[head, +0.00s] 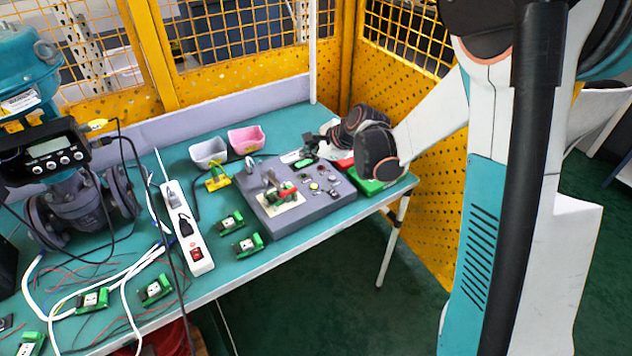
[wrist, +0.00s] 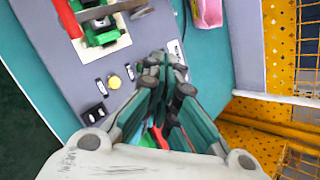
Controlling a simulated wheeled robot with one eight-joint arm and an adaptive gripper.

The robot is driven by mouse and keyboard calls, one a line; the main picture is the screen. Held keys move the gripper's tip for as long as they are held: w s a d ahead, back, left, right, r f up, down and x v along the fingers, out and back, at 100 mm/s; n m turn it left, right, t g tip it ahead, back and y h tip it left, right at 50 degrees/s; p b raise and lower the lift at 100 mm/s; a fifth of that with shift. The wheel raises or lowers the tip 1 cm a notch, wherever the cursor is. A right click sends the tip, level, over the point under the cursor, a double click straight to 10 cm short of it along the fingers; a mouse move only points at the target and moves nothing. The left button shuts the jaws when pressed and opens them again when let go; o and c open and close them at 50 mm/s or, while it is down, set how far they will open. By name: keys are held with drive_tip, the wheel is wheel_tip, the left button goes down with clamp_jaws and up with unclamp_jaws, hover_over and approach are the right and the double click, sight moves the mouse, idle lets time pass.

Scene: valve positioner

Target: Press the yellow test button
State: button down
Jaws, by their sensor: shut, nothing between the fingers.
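The yellow test button (head: 314,186) is a small round button on the sloped grey control box (head: 306,221) on the teal table. It also shows in the wrist view (wrist: 114,82), left of my fingers, beside small black and white switches (wrist: 100,86). My gripper (head: 308,140) is over the back right edge of the box, apart from the button. In the wrist view its fingertips (wrist: 165,58) are together with nothing between them, up and to the right of the button. The button is uncovered in both views.
A green and red connector (head: 283,189) on a pale plate stands left of the button. Grey (head: 208,152) and pink (head: 246,139) bins stand behind the box. A white power strip (head: 188,228) and loose cables lie left. Yellow mesh fencing (head: 425,160) stands close behind my arm.

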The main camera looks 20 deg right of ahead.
sight(312, 188)
drive_tip(key=shift+w+d+f+m, duration=0.3)
drive_tip(key=shift+f+m, duration=0.2)
drive_tip(key=shift+m, duration=0.1)
drive_tip(key=shift+f, duration=0.1)
wheel_tip(312, 188, down, 9)
drive_tip(key=b, duration=0.6)
drive_tip(key=shift+r, duration=0.2)
drive_tip(key=shift+f, duration=0.1)
idle(1.0)
drive_tip(key=shift+f+b, duration=0.3)
drive_tip(key=shift+b, duration=0.2)
drive_tip(key=shift+f+b, duration=0.4)
idle(0.4)
drive_tip(key=shift+r, duration=0.1)
drive_tip(key=shift+r+p, duration=0.55)
drive_tip(key=shift+r, duration=0.2)
drive_tip(key=shift+r, duration=0.1)
